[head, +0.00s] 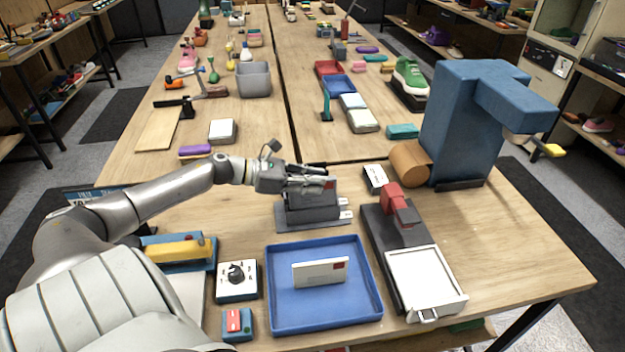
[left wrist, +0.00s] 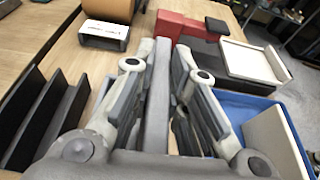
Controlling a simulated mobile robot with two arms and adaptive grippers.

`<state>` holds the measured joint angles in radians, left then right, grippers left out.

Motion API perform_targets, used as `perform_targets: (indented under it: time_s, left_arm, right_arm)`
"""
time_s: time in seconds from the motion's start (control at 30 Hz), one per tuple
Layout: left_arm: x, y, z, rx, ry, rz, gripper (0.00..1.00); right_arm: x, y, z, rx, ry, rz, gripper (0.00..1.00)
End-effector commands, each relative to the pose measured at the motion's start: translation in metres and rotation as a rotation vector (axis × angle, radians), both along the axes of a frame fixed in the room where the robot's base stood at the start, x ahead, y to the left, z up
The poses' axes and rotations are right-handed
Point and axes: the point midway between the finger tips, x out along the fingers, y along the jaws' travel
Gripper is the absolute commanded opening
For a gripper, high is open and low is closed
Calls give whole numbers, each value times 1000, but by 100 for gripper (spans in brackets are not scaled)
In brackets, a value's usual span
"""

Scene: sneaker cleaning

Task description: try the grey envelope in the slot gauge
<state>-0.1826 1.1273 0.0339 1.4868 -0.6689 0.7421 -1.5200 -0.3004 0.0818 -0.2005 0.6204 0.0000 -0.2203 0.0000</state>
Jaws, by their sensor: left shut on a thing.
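My left gripper (head: 298,184) is shut on the grey envelope (head: 322,192), a thin dark grey piece with a small red mark. In the left wrist view the grey envelope (left wrist: 156,95) stands upright, seen edge-on between the fingers. The slot gauge (head: 290,221), dark grey with upright walls and small white labels, is directly below the gripper in the head view. In the left wrist view its walls (left wrist: 62,105) show to the left of the fingers. I cannot tell whether the envelope's lower edge is in a slot. My right gripper is not in view.
A blue tray (head: 326,321) in front holds a white envelope (head: 320,271) with a red mark. A scale-like device with a white plate (head: 425,281) and red head (head: 397,203) stands to the right. A large blue machine (head: 463,130) is behind it. A dial box (head: 237,281) is at left.

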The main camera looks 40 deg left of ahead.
Motion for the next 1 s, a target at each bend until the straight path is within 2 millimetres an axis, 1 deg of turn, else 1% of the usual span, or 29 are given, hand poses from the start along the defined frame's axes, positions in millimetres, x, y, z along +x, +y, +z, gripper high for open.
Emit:
perform_targets:
  time_s: [0.6, 1.0]
  left_arm:
    - [0, 0, 38, 2, -1, -1, 0]
    - [0, 0, 60, 0, 0, 0, 0]
  right_arm:
    - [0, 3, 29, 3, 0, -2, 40]
    - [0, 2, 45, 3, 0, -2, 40]
